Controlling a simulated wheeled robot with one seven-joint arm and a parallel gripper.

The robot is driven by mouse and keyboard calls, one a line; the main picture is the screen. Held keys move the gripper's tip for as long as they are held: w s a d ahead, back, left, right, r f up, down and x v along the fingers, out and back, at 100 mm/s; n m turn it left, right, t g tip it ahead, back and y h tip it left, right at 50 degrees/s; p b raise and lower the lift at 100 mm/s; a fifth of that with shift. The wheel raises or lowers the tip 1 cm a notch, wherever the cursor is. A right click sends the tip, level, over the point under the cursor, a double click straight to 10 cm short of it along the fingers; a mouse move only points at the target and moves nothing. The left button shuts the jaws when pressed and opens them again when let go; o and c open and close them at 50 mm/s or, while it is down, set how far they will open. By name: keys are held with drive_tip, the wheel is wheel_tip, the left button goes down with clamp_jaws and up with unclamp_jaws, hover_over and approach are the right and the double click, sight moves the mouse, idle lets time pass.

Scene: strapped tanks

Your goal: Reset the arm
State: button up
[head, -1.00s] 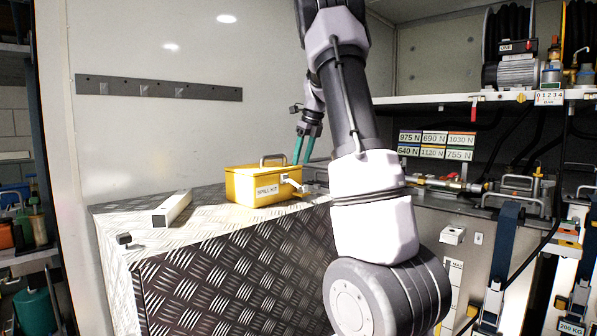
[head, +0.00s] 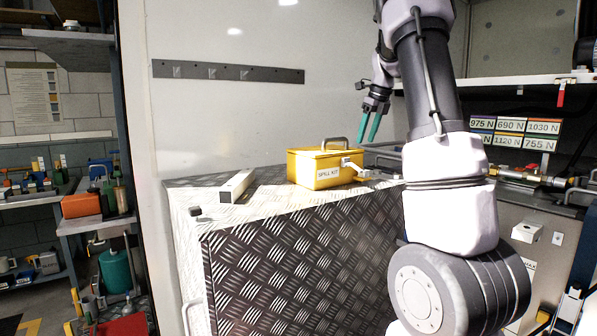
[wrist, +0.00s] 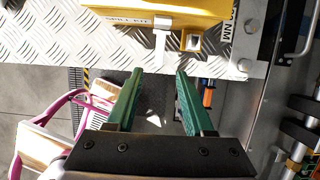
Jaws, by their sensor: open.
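My gripper (head: 375,127) is open, with two green fingers pointing down, just right of and above the yellow spill kit box in the head view. My arm rises in front of the cabinet, bent at the elbow, and hides part of the bench behind it. In the wrist view my gripper (wrist: 155,100) shows its two fingers apart with nothing between them. The yellow spill kit box (head: 318,171) stands upright on the chequer-plate chest, and its latch side (wrist: 190,12) shows beyond the fingertips in the wrist view.
The chequer-plate chest (head: 300,255) fills the middle. A pale bar (head: 237,185) lies on it, left of the box. A shelf (head: 505,82) and force labels (head: 512,133) are at right. A pink-framed object (wrist: 65,110) lies below left in the wrist view.

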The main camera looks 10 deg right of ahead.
drive_tip(key=s+a+r+n+t+y, duration=0.1)
drive_tip(key=s+a+r+n, duration=0.1)
drive_tip(key=s+a+n, duration=0.5)
drive_tip(key=s+a+r+n+t+y, duration=0.1)
drive_tip(key=s+a+r+n, duration=0.2)
drive_tip(key=s+a+n, duration=0.35)
drive_tip(key=s+a+f+n, duration=0.2)
drive_tip(key=s+a+n, duration=0.1)
drive_tip(key=s+n, duration=0.4)
drive_tip(key=s+a+f+n+t+h, duration=0.1)
drive_tip(key=s+a+f+n, duration=0.1)
drive_tip(key=s+n, duration=0.5)
drive_tip(key=s+a, duration=0.1)
drive_tip(key=s, duration=0.3)
drive_tip(key=shift+a+f+t, duration=0.3)
drive_tip(key=shift+a+f, duration=0.1)
drive_tip(key=shift+w, duration=0.15)
